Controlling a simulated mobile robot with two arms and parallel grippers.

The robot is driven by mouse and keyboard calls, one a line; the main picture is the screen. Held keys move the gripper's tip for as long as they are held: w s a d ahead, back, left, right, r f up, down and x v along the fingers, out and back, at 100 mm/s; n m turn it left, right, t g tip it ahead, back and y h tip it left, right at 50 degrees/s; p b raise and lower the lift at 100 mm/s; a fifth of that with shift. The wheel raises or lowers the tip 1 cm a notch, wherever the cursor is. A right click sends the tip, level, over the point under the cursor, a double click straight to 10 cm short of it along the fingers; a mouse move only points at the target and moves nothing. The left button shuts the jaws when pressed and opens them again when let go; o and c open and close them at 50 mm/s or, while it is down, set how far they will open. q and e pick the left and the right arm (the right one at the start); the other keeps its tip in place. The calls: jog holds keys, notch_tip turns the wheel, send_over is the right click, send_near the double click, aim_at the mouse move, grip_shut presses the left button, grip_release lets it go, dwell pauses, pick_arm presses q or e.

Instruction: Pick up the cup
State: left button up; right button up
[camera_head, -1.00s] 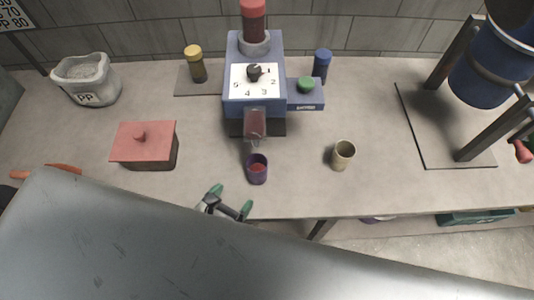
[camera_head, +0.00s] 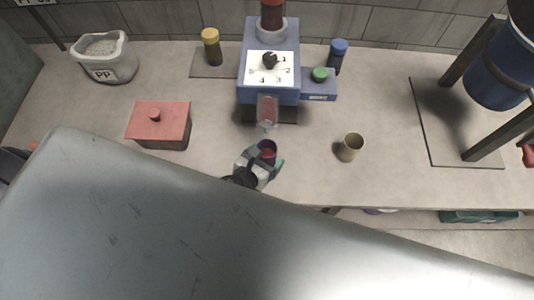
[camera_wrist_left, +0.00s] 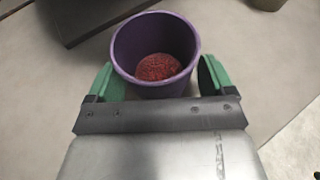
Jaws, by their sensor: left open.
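The purple cup (camera_head: 267,147) stands on the table below the spout of the blue machine, with red granules inside. It also shows large in the left wrist view (camera_wrist_left: 155,45). My left gripper (camera_head: 262,160) is at the near side of the cup. In the left wrist view its green fingers (camera_wrist_left: 156,85) are apart, one on each side of the cup's near part. I cannot tell whether they touch it. A beige cup (camera_head: 351,147) stands to the right on the table. My right gripper is not in view.
The blue machine (camera_head: 269,68) with a dial stands behind the cup. A red-lidded box (camera_head: 160,122) is to the left, a white PP sack (camera_head: 106,60) at the far left. A blue drum on a stand (camera_head: 496,75) is at the right. Table space between is clear.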

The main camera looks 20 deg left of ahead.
pick_arm(q)
jog(key=shift+c, duration=0.4)
jog(key=c, duration=1)
jog(key=shift+o, duration=0.2)
jog(key=shift+r, duration=0.2)
